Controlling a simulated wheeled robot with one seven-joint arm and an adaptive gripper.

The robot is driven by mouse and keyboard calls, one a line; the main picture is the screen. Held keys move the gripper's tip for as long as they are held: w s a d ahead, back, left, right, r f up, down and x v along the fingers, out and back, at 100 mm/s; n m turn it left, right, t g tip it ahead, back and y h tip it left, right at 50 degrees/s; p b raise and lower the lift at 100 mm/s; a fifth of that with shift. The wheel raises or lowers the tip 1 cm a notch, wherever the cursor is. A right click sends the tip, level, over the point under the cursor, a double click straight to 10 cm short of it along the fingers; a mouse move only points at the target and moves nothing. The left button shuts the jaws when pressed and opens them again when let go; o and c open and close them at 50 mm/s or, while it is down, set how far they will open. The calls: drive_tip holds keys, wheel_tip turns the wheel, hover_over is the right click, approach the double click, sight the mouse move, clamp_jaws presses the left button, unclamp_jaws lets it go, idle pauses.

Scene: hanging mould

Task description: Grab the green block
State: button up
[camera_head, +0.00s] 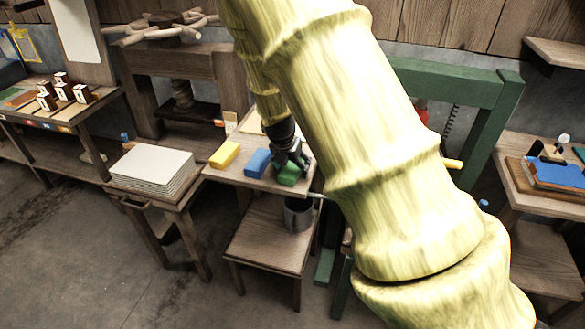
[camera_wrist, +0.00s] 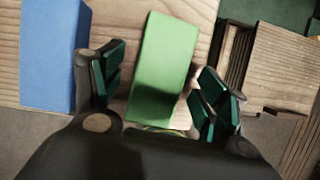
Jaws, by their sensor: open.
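The green block (camera_wrist: 163,68) lies on a small wooden table, seen between my gripper's two fingers in the wrist view. In the head view the green block (camera_head: 289,174) shows just below my gripper (camera_head: 287,158), partly covered by it. In the wrist view my gripper (camera_wrist: 158,92) is open, with one finger on each side of the block's near end. There is a gap between the left finger and the block; the right finger is close to its side, and I cannot tell whether it touches.
A blue block (camera_head: 257,163) lies left of the green one, close to the left finger in the wrist view (camera_wrist: 52,55). A yellow block (camera_head: 225,155) lies further left. A grey pot (camera_head: 298,214) stands below the tabletop. A stack of white sheets (camera_head: 152,168) is on the left table.

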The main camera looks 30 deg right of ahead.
drive_tip(key=shift+w+d+f, duration=0.1)
drive_tip(key=shift+f, duration=0.3)
drive_tip(key=c, duration=1.2)
drive_tip(key=shift+o, duration=0.2)
